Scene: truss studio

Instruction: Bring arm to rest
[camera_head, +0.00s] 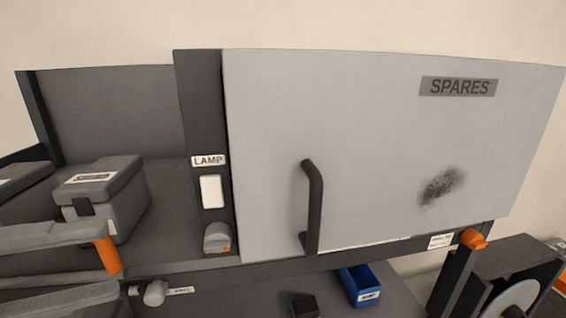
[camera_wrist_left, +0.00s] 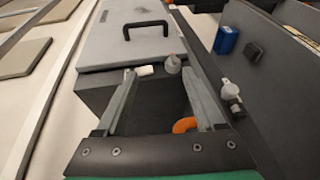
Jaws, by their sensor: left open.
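My left gripper (camera_head: 116,262) comes in from the left in the head view, low in front of the dark shelf. Its two pale grey fingers are apart, and it is open. In the left wrist view the gripper (camera_wrist_left: 158,72) also shows spread fingers. An orange piece (camera_head: 107,253) shows between the fingers in the head view. It also appears as a curved orange part (camera_wrist_left: 185,125) by the right finger in the wrist view; I cannot tell whether they touch. My right gripper is not in view.
A large grey door (camera_head: 380,150) marked SPARES, with a dark handle (camera_head: 315,205), looks closed. A grey case (camera_head: 100,195) stands on the shelf at left. A LAMP switch (camera_head: 211,191), a grey knob (camera_head: 154,293) and a blue bin (camera_head: 362,285) are nearby.

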